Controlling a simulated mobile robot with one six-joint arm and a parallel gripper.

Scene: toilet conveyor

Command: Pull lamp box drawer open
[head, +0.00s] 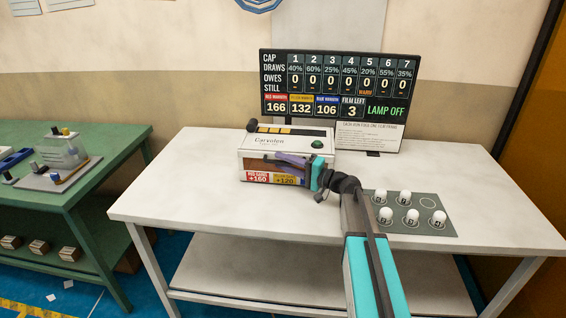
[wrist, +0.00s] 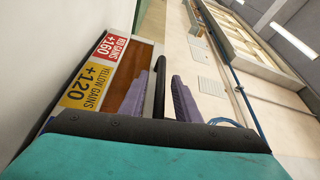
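The white lamp box (head: 262,142) stands on the white table, with a green button on top. Its front has a red +160 label (wrist: 110,46), a yellow +120 label (wrist: 88,86) and a brown drawer front (wrist: 138,98). The drawer looks shut. A black bar handle (wrist: 160,84) shows in the wrist view. My gripper (wrist: 160,96) is open, with one purple finger on each side of the handle and visible gaps between. In the head view my gripper (head: 292,161) is at the box front and hides part of it.
A dark display board (head: 339,98) stands behind the box and reads LAMP OFF. A grey tray (head: 433,228) with several white numbered caps lies to the right of my arm. The table (head: 190,195) is clear left of the box.

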